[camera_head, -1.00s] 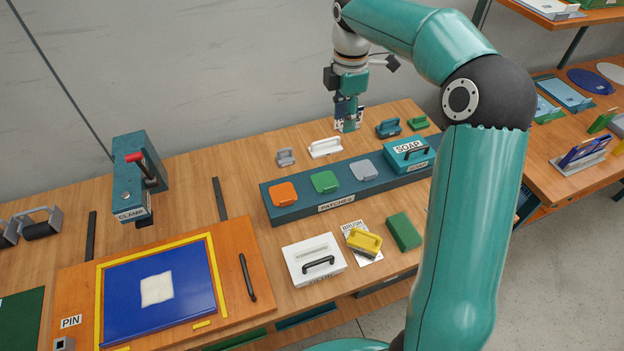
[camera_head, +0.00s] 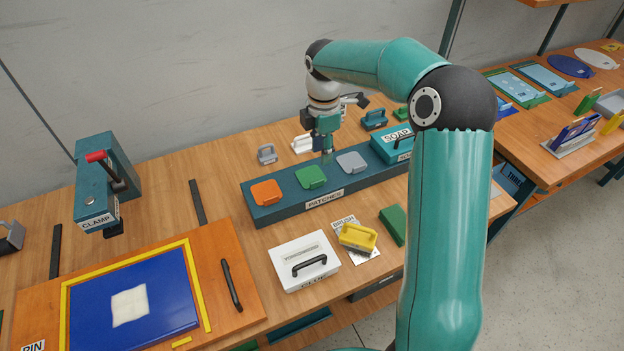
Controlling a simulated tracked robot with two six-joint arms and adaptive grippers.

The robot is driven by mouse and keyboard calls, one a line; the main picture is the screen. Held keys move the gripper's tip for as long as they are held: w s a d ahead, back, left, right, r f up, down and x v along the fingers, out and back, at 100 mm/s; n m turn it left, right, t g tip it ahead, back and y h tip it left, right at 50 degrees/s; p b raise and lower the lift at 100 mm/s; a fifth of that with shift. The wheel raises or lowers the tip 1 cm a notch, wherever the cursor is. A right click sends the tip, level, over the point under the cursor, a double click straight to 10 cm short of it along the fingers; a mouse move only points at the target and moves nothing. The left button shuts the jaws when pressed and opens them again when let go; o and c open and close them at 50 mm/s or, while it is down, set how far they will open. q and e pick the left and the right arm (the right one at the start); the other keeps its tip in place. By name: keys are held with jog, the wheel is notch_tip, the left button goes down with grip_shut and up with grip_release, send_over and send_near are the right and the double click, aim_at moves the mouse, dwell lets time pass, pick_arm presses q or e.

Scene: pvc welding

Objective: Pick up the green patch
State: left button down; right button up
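The green patch (camera_head: 311,177) lies on the blue-green rack labelled PATCHES (camera_head: 262,213), between an orange patch (camera_head: 266,192) and a grey patch (camera_head: 352,162). My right gripper (camera_head: 327,152) points down above the back of the rack, a little behind and to the right of the green patch, and does not appear to touch it. Its fingers are small and partly merged with the background, so their opening cannot be told. My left gripper is not in view.
A SOAP box (camera_head: 392,147) stands at the rack's right end. A white GLUE box (camera_head: 304,262), a yellow brush (camera_head: 358,237) and a green block (camera_head: 393,224) lie in front. A clamp (camera_head: 104,180) and a blue panel with a white square (camera_head: 160,305) are at left.

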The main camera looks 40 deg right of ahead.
send_over(319, 180)
jog(key=f, duration=0.4)
jog(key=shift+d+f, duration=0.2)
jog(key=shift+d, duration=0.2)
jog(key=shift+a+f+p, duration=0.2)
jog(key=shift+f+p, duration=0.1)
jog(key=shift+f, duration=1.05)
jog(key=shift+a+f+p, duration=0.15)
jog(key=shift+f+p, duration=0.15)
jog(key=shift+f, duration=1)
jog(key=shift+c, duration=0.3)
grip_shut()
